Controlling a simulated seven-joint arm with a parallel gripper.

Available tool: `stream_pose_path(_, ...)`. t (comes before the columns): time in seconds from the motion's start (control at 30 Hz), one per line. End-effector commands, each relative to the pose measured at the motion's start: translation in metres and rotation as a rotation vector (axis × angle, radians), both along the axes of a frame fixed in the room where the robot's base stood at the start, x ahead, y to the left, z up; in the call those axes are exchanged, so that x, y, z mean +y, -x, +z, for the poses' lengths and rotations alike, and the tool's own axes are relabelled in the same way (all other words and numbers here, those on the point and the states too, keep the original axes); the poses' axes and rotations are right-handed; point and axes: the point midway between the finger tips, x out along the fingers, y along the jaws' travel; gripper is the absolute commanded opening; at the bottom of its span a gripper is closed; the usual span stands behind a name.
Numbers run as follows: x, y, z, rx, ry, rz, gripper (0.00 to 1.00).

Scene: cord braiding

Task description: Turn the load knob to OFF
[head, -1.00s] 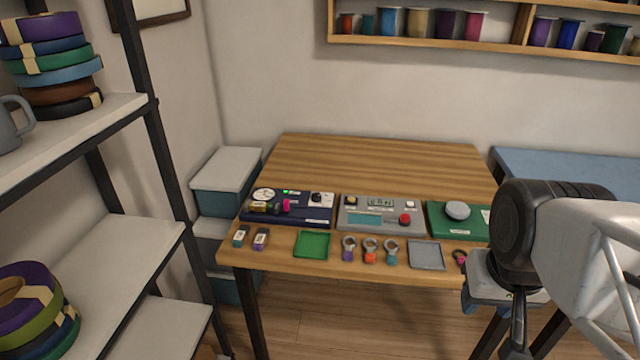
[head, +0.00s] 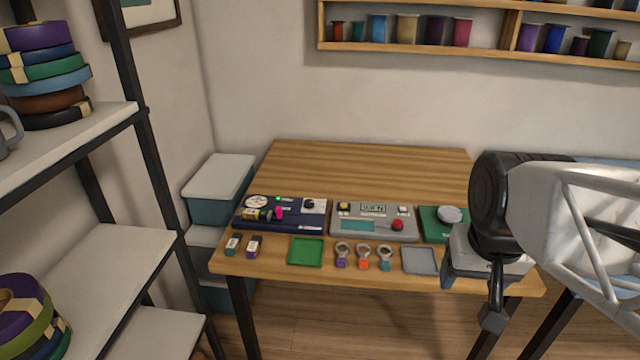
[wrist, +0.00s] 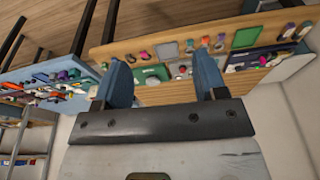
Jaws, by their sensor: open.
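Three panels stand in a row on the wooden table. The navy panel (head: 300,222) has a dial, a green light and a black knob (head: 309,203). The grey panel (head: 345,231) has a display and a red knob (head: 397,225). The green panel (head: 430,227) carries a large grey round knob (head: 450,214), and my arm hides its right part. Labels are too small to read, so I cannot tell which knob is the load knob. My gripper (wrist: 163,78) is open and empty, with two blue fingers apart.
A green tray (head: 306,265), a grey tray (head: 436,262), several ring-handled tools (head: 363,257) and two small labelled pieces (head: 254,246) lie along the front edge. The back of the table (head: 370,165) is clear. A shelf (head: 100,250) stands left, with boxes (head: 219,187) beside the table.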

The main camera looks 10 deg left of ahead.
Motion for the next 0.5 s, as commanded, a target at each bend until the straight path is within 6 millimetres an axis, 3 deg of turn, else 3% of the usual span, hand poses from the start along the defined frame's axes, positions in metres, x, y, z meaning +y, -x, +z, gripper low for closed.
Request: stream_pose_path(0.5, 0.029, -0.114, 0.022, 0.042, -0.029, -0.088, 0.65)
